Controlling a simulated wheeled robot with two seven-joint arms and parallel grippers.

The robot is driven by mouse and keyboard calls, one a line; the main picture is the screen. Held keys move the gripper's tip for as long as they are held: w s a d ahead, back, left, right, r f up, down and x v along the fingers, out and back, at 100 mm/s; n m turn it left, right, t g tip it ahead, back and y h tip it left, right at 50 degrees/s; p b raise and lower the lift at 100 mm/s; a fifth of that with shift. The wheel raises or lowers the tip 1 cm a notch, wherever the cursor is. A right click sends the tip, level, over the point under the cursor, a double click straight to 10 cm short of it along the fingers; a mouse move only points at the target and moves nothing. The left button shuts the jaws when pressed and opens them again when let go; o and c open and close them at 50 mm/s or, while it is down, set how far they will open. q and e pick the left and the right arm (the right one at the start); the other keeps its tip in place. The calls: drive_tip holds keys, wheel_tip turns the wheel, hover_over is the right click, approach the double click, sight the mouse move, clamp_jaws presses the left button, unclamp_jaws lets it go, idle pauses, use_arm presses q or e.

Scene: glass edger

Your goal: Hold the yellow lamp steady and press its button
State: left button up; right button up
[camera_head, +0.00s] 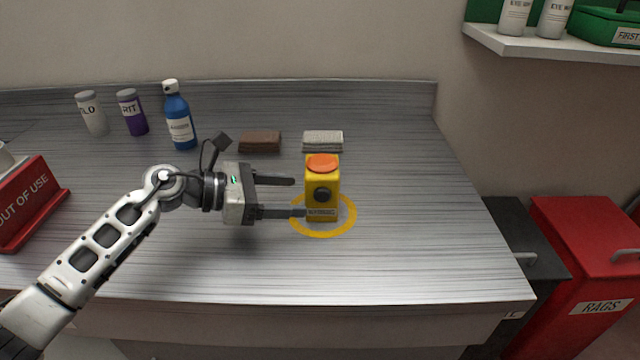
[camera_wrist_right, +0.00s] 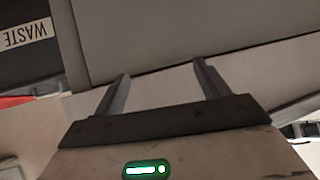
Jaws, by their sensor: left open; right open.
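The yellow lamp (camera_head: 322,191) stands upright on the metal bench inside a yellow ring mark (camera_head: 347,227). It has an orange top (camera_head: 322,163) and a dark round knob on its front face. My left gripper (camera_head: 299,197) comes in from the left, open, with its fingers pointing right at the lamp. The nearer fingertip reaches the lamp's lower left edge; I cannot tell whether it touches. The farther finger ends a little short of the lamp. My right gripper (camera_wrist_right: 163,85) shows only in the right wrist view, open and empty, away from the lamp.
Behind the lamp lie a brown block (camera_head: 260,142) and a grey cloth-like block (camera_head: 323,141). A blue bottle (camera_head: 179,118) and two smaller bottles stand at the back left. A red sign (camera_head: 33,203) is at the left. The bench right of the lamp is clear.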

sight(316, 196)
use_arm(q)
drive_tip(key=b+x, duration=0.1)
drive_tip(key=x, duration=0.3)
drive_tip(key=shift+a+f, duration=0.1)
drive_tip(key=shift+b+x, duration=0.55)
drive_tip(key=shift+x, duration=0.5)
clamp_jaws()
drive_tip(key=shift+o, duration=0.6)
unclamp_jaws()
